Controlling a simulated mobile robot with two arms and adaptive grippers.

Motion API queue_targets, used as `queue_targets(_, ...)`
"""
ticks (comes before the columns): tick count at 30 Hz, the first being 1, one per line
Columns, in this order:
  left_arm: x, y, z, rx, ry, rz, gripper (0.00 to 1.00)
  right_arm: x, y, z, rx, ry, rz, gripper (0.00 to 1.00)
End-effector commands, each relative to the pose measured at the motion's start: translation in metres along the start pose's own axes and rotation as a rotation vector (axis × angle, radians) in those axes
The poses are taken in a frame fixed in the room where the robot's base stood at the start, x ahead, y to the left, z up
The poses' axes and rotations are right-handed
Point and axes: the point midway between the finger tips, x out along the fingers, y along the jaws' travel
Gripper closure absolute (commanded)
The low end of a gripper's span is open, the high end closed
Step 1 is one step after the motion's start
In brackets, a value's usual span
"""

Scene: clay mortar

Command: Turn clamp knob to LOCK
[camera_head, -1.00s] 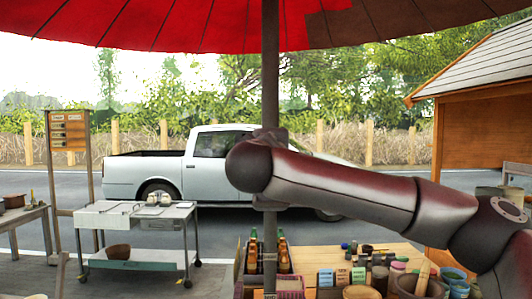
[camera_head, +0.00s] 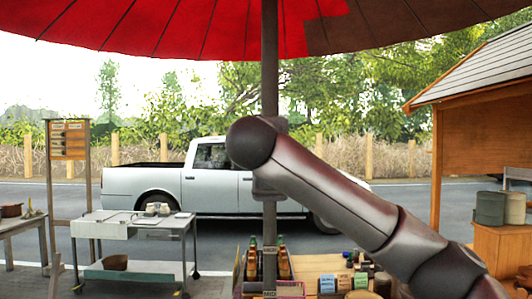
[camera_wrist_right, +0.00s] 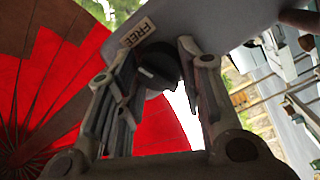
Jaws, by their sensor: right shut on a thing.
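The dark clamp knob (camera_wrist_right: 158,66) shows in the right wrist view, on the underside of a pale grey part (camera_wrist_right: 210,22). A label reading FREE (camera_wrist_right: 138,32) is beside the knob. A LOCK mark is not visible. My right gripper (camera_wrist_right: 160,62) is shut on the knob, with one finger on each side of it. In the head view the dark umbrella pole (camera_head: 270,85) stands upright, and my right arm reaches across to it from the right. The arm hides much of the area there, and the right fingertips cannot be made out. My left gripper is not in view.
The red umbrella canopy (camera_head: 180,30) hangs overhead. A wooden table (camera_head: 320,262) with bottles (camera_head: 284,265) and small jars stands below the pole. A metal cart (camera_head: 135,228) is at left, a wooden kiosk (camera_head: 485,150) at right, and a white pickup truck (camera_head: 150,185) behind.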

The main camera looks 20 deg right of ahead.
Motion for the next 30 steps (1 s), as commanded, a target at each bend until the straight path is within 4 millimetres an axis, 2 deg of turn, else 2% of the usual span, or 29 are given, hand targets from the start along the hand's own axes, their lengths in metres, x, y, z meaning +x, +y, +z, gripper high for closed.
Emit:
queue_targets(3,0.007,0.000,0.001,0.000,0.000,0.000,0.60,0.000,-0.004,0.001,-0.088,0.007,0.003,0.89)
queue_targets(13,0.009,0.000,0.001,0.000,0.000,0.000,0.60,0.000,-0.003,0.001,-0.399,0.031,0.026,0.89)
queue_targets(30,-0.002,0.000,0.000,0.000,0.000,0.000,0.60,0.000,-0.003,0.002,-0.930,0.073,0.066,0.89)
